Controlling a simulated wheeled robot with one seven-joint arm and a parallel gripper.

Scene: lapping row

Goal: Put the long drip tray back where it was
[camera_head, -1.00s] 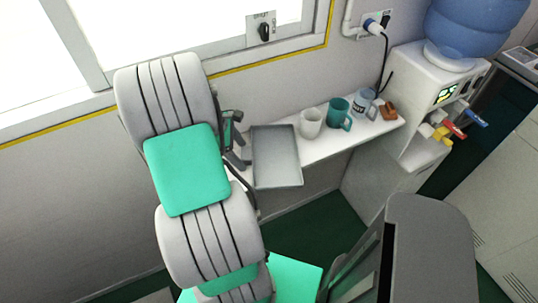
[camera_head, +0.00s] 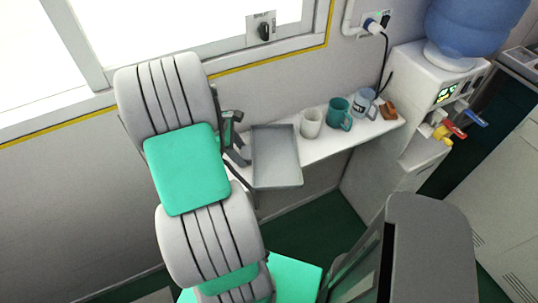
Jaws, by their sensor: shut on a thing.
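The long drip tray (camera_head: 275,158) is a grey, shallow, rimmed tray at the left part of the white shelf, seen from above. My gripper (camera_head: 243,150) is at its left edge, shut on the tray. My own arm links hide part of the gripper and the shelf's left end. The tray's near end reaches out past the shelf's front edge. I cannot tell whether its underside touches the shelf.
On the white shelf (camera_head: 335,142), right of the tray, stand a white mug (camera_head: 311,123), a teal mug (camera_head: 338,114), a grey-blue mug (camera_head: 364,102) and a small brown object (camera_head: 389,110). A water dispenser (camera_head: 418,85) stands at the right end. The wall is behind.

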